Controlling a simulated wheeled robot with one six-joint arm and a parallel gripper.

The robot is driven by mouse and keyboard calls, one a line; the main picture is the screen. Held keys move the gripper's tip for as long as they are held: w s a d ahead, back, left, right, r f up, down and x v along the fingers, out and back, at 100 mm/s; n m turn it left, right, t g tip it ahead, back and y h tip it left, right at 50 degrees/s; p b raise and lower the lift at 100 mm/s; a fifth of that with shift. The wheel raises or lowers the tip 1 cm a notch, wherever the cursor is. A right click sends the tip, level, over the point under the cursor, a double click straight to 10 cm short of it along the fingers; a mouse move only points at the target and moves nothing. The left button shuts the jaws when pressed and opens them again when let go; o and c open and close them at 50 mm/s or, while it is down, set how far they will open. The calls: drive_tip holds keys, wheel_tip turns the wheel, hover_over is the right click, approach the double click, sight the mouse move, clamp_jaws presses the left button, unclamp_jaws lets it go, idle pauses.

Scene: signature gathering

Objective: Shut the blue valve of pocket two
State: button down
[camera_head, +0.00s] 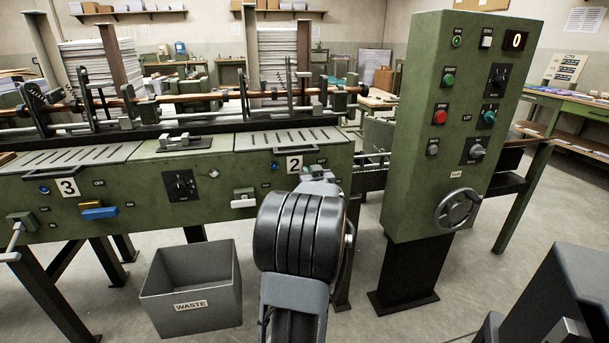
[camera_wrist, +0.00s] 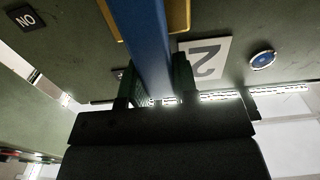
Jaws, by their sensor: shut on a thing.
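In the wrist view, the blue valve handle (camera_wrist: 147,40) of pocket two runs from the top edge down between the dark green jaws of my gripper (camera_wrist: 160,88). The jaws are shut on it. A yellow part (camera_wrist: 180,16) shows behind the handle. The white plate with the number 2 (camera_wrist: 206,58) is right beside the jaws, and an ON label (camera_wrist: 25,18) is at the far left. In the head view, my arm hides this valve, and the number 2 plate (camera_head: 294,164) shows just left of my wrist. Whether the handle stands at ON or OFF is unclear.
Pocket three has its own blue handle (camera_head: 99,212) at the left, below the number 3 plate (camera_head: 67,187). A control cabinet (camera_head: 410,150) with a handwheel (camera_head: 457,209) stands close to the right of my arm. A grey waste bin (camera_head: 191,290) is on the floor at lower left.

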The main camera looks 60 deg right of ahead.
idle(0.3)
drive_tip(key=c, duration=0.9)
unclamp_jaws()
drive_tip(key=shift+a, duration=0.1)
drive_tip(key=p+v, duration=0.2)
drive_tip(key=v, duration=1.1)
drive_tip(key=shift+s+a, duration=0.2)
drive_tip(key=shift+s, duration=0.15)
